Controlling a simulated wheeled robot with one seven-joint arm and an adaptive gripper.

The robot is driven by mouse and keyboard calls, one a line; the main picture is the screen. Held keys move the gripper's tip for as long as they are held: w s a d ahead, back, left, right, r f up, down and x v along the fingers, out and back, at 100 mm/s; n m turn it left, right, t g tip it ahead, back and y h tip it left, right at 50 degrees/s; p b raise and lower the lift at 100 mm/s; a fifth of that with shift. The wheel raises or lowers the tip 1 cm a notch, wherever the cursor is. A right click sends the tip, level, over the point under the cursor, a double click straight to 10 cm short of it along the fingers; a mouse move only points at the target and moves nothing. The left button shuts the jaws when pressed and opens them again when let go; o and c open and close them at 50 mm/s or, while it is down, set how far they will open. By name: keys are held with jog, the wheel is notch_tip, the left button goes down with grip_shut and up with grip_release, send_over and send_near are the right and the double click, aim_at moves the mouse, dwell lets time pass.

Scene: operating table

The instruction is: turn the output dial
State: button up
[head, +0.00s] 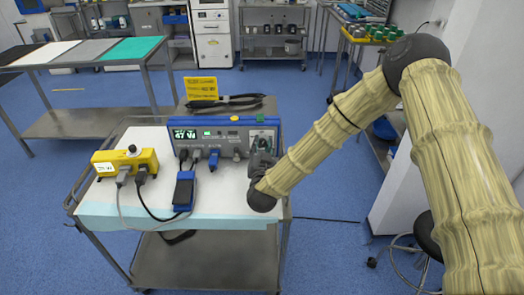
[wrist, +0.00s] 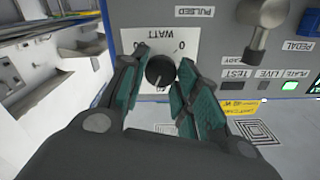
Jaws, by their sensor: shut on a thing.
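The output dial (wrist: 160,71) is a small round black knob with a pale pointer line, on a white scale plate marked WATT and 0 in the wrist view. My gripper (wrist: 163,62) has its green-padded fingers on both sides of the dial and is shut on it. In the head view my gripper (head: 262,158) is at the right end of the front panel of a blue and grey generator (head: 225,133), hiding the dial. The generator has lit displays at its left.
A yellow box (head: 125,160) with a black knob and a blue pedal (head: 184,190) stand on the cart (head: 225,200), with cables between.

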jog(key=shift+d+m+b, duration=0.1)
jog(key=shift+m+b, duration=1.2)
jog(key=shift+m, duration=0.9)
jog(key=o, duration=1)
jog(key=s, duration=1.2)
jog(key=shift+d+f, duration=0.1)
